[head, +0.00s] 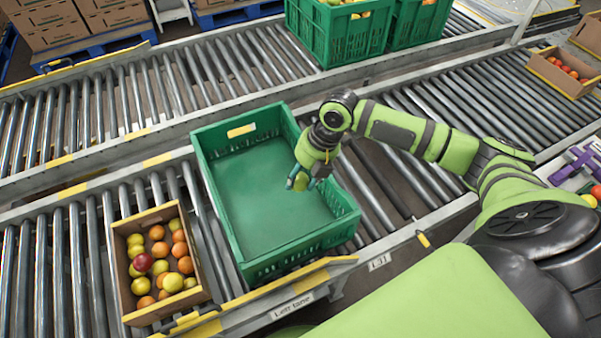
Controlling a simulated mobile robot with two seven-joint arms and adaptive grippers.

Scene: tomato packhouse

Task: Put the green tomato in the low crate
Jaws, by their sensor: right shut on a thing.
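The low green crate (207,163) stands on the near roller conveyor, and its floor looks empty. My right gripper (300,183) reaches in from the right over the right part of this crate. It is shut on the green tomato (301,182), which shows as a small yellow-green round between the fingers, partly hidden by them. The tomato appears above the crate floor, inside the crate's outline; its exact height is hard to tell. My left gripper is not in view.
A cardboard box (121,262) of mixed tomatoes sits left of the crate. Taller green crates (335,40) stand on the far conveyor. Another cardboard box (553,77) is at the upper right. Purple and other coloured items (581,163) lie at the right edge. Rollers left of the cardboard box are bare.

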